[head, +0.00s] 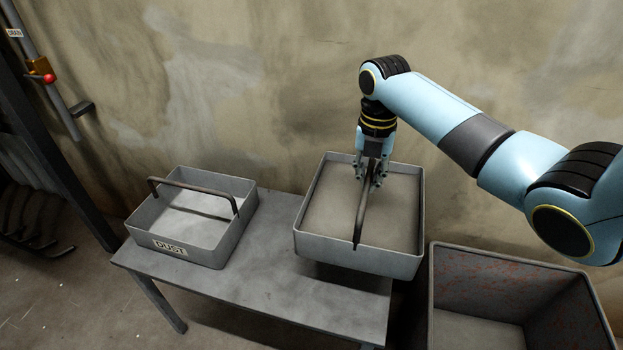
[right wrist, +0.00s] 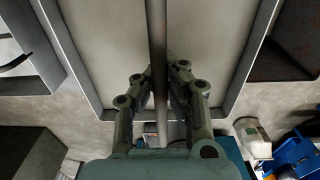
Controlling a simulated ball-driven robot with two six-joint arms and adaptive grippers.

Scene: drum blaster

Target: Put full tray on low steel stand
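The full tray (head: 315,242) is a grey rectangular tray with a level grey-brown fill and a dark bar handle (head: 362,212). My right gripper (head: 372,182) is shut on this handle from above; the bar runs between its fingers in the right wrist view (right wrist: 167,75). The tray looks level and hangs a little above the right end of the low steel stand (head: 250,290), with a dark shadow under it. It reaches past the stand's right edge. My left gripper is not in view.
A second tray (head: 188,250) labelled DUST, pale inside with an upright handle, sits on the stand's left part. Bare stand top lies between the trays. An open grey bin (head: 478,262) with reddish inner walls stands at right. A concrete wall is close behind.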

